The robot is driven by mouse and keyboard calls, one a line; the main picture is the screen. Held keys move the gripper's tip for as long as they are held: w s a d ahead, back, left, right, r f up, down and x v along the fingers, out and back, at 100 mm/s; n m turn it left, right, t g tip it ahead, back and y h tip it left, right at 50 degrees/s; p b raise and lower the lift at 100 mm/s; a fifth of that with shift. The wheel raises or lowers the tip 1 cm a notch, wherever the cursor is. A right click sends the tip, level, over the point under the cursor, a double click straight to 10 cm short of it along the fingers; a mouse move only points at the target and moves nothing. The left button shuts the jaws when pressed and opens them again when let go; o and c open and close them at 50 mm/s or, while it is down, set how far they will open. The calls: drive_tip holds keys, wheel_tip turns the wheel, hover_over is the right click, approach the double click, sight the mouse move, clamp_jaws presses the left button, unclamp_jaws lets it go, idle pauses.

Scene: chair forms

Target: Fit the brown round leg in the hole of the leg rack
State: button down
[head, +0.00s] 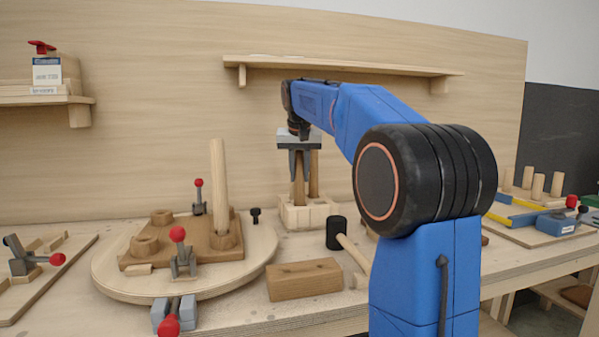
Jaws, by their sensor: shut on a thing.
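My gripper (299,176) points down over the leg rack at the back of the bench. It is shut on a brown round leg (299,192), which stands about upright between the fingers. The leg rack (305,218) is a pale wooden block. The leg's lower end is at the rack's top; I cannot tell whether it is inside a hole. The hole is hidden from this angle. Another brown leg (314,178) stands upright in the rack just to the right of the held one.
A round board (110,278) at left carries a brown plate with a tall pale leg (219,185) and red-knobbed clamps. A brown block (304,280) and a black-headed mallet (336,233) lie in front of the rack. A shelf (345,66) hangs above.

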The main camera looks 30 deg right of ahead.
drive_tip(key=shift+f, duration=0.35)
idle(0.7)
drive_tip(key=c, duration=1.4)
unclamp_jaws()
drive_tip(key=v, duration=1.7)
drive_tip(key=shift+r, duration=0.25)
